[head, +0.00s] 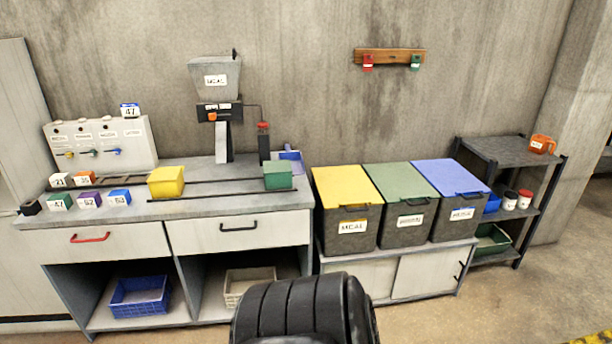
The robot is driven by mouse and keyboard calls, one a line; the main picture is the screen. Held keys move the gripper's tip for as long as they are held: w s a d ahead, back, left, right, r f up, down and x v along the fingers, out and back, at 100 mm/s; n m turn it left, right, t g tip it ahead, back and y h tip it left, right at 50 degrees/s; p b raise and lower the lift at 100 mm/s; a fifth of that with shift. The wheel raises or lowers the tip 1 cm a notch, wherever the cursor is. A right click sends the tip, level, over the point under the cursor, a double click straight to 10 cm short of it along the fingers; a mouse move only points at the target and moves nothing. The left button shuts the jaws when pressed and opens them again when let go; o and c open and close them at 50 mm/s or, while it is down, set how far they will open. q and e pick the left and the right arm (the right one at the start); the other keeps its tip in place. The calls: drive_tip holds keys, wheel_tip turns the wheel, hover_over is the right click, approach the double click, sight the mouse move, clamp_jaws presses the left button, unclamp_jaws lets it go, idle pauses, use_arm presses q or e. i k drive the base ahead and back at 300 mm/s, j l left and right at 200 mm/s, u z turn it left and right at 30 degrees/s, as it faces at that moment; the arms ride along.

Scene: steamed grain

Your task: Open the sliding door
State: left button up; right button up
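A low cabinet (398,255) stands right of the workbench and has two pale front panels. The right panel (425,273) looks like the sliding door and carries a dark upright handle (461,271) near its right edge. The left panel (345,268) is partly hidden by a dark ribbed part of my own body. The two panels cover the cabinet front, so the door looks closed and the inside is hidden. Neither of my grippers shows in the head view.
Yellow-, green- and blue-lidded bins (402,222) stand on the cabinet. A dark shelf rack (512,155) stands close on its right. The workbench (240,208) with drawers and open crates is on the left. Floor (500,310) in front of the cabinet's right end is clear.

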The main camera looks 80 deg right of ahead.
sight(439, 270)
drive_tip(key=z, duration=3.6)
drive_tip(key=i+z, duration=0.25)
drive_tip(key=k+l, duration=0.05)
